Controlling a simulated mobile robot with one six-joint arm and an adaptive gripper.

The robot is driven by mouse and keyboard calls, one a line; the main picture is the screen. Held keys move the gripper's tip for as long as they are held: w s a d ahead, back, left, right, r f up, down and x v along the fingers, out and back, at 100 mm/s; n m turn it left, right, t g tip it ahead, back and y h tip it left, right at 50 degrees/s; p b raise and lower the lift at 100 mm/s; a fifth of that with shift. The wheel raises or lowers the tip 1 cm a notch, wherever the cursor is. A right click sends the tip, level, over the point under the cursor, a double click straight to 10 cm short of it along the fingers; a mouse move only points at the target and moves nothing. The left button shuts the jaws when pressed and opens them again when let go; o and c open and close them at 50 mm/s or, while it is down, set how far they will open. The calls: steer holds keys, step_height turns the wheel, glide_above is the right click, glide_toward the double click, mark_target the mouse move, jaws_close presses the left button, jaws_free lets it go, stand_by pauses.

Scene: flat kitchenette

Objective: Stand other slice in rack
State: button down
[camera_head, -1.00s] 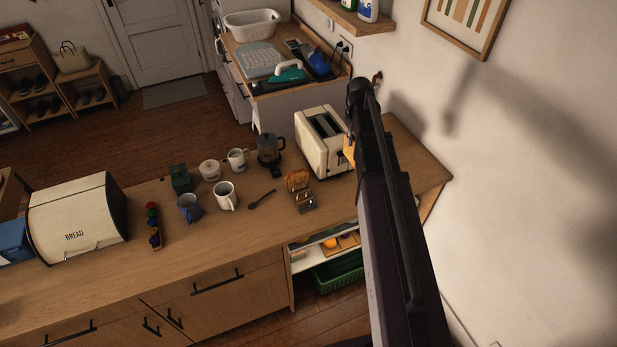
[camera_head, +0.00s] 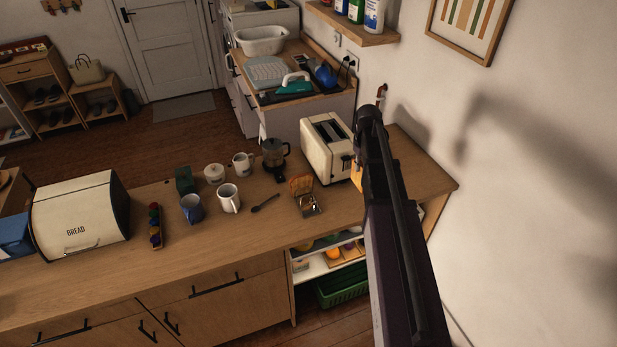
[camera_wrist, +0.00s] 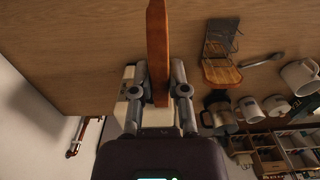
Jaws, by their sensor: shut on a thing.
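My gripper (camera_wrist: 160,72) is shut on a slice of toast (camera_wrist: 157,35), seen edge-on between the two fingers in the wrist view. In the head view only part of this held slice (camera_head: 357,178) shows beside my arm, near the toaster; my arm hides the fingers. The wire toast rack (camera_head: 313,208) stands on the counter, left of the held slice and apart from it. Another slice (camera_head: 300,184) stands in the rack at its far end. The rack (camera_wrist: 219,35) and its slice (camera_wrist: 222,75) also show at the right in the wrist view.
The cream toaster (camera_head: 327,150) stands close behind the held slice. A dark spoon (camera_head: 266,203), a white mug (camera_head: 228,198) and a coffee press (camera_head: 274,157) stand or lie left of the rack. Bare counter lies in front of the rack.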

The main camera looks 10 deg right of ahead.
mark_target(358, 180)
steer(key=f+b, duration=0.6)
steer(key=shift+s+f, duration=0.25)
steer(key=shift+f, duration=0.1)
steer(key=shift+a, duration=0.1)
